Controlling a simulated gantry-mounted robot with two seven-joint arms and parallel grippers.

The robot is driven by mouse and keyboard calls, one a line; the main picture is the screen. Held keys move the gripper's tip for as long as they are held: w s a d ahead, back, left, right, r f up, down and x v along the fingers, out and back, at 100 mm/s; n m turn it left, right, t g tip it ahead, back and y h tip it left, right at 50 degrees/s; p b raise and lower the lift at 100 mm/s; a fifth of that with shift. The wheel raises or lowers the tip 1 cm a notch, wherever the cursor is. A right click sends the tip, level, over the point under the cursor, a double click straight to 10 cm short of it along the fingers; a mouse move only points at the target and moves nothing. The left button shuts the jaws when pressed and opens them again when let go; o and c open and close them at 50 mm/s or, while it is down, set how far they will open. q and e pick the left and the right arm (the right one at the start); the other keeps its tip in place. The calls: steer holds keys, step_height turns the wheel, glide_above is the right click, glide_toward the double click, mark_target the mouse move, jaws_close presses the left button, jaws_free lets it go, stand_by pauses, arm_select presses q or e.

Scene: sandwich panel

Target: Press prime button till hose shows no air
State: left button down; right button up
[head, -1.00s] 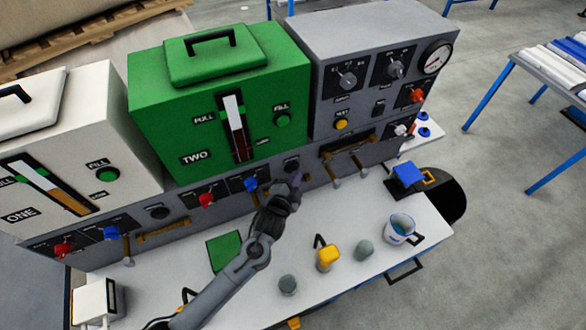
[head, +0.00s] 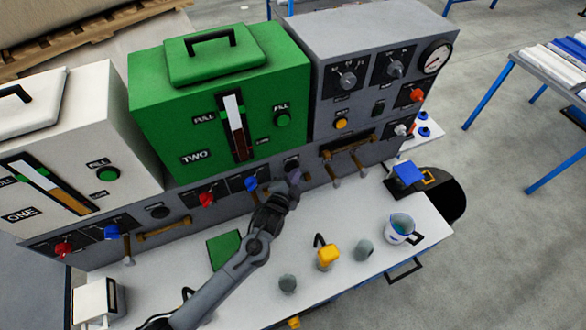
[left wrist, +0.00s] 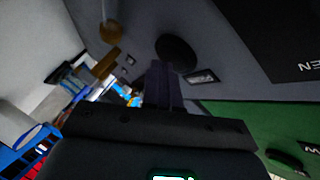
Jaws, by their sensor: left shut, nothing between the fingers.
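My left gripper (head: 293,181) is shut and empty, in front of the grey lower panel below the green box TWO (head: 222,105). A dark round button (head: 291,164), probably the prime button, sits on that panel just above the fingertips. In the left wrist view, a dark round button (left wrist: 177,52) is just beyond the shut fingers (left wrist: 158,84); I cannot tell whether they touch. A tan hose-like tube (head: 163,234) runs along the panel below box ONE, another (head: 347,145) at the right. My right gripper is not in view.
Red (head: 206,199) and blue (head: 251,184) knobs sit left of the gripper. The white worktop holds a green mat (head: 224,250), grey knob-like pieces, a yellow piece (head: 327,257) and a cup of blue liquid (head: 400,229).

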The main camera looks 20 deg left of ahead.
arm_select(q)
steer(key=shift+s, duration=0.1)
stand_by(0.4)
steer(key=shift+s+d+p, duration=0.45)
steer(key=shift+d+p, duration=0.1)
steer(key=s+d+p, duration=0.1)
steer(key=d, duration=0.1)
steer(key=s+d+p, duration=0.1)
steer(key=s, duration=0.1)
steer(key=shift+s+d+p, duration=0.15)
steer(key=shift+d+p, duration=0.15)
steer(key=shift+d, duration=0.05)
stand_by(0.8)
stand_by(0.8)
